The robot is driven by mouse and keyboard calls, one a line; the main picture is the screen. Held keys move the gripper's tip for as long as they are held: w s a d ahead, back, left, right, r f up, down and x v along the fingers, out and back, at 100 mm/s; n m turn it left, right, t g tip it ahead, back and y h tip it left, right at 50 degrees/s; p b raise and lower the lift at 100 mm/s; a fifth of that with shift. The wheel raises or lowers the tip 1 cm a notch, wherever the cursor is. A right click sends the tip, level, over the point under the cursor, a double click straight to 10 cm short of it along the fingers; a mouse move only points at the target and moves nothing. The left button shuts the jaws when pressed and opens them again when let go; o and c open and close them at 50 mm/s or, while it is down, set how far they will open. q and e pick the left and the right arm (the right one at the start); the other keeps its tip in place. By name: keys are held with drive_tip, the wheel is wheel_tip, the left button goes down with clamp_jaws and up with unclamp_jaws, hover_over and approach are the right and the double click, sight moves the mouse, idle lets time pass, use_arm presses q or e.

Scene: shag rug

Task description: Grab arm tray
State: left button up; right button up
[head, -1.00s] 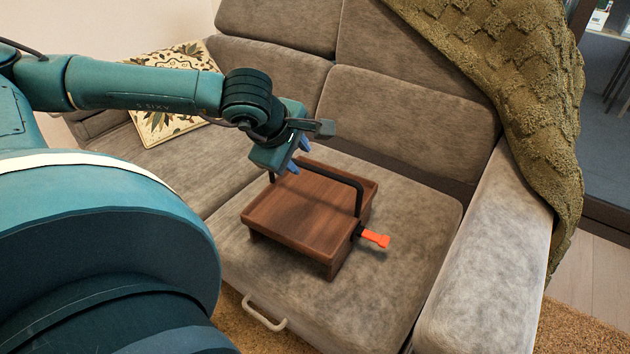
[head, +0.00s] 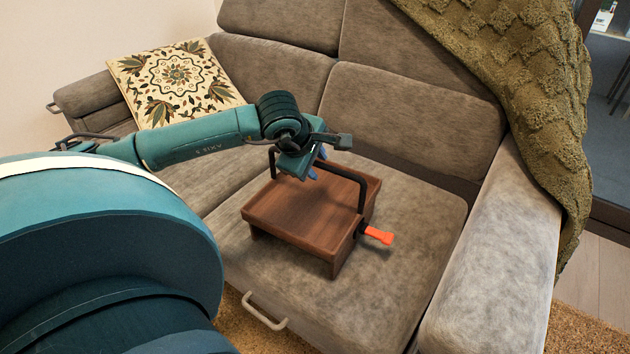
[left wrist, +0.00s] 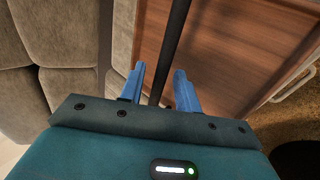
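The arm tray (head: 300,213) is a brown wooden tray with a raised rim, sitting on the right seat cushion. A black bar handle (head: 345,175) arches over its back part, and an orange-tipped lever (head: 378,235) sticks out at its right side. My left gripper (head: 317,166) is over the back of the tray at the handle. In the left wrist view the two blue fingers (left wrist: 159,68) are apart, with the black bar running between them and gaps showing on both sides. The handle's middle is partly hidden by the gripper in the head view. My right gripper is not seen.
The grey sofa (head: 410,120) has a backrest behind the tray and an armrest (head: 490,260) to its right. A patterned cushion (head: 175,80) lies at the left, and a green blanket (head: 530,100) hangs at the right. A pale pull handle (head: 262,312) is on the seat front.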

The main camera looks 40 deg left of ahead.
use_arm(q)
drive_tip(key=shift+w+f, duration=0.2)
drive_tip(key=shift+f, duration=0.05)
clamp_jaws()
idle(1.2)
drive_tip(key=shift+r, duration=0.1)
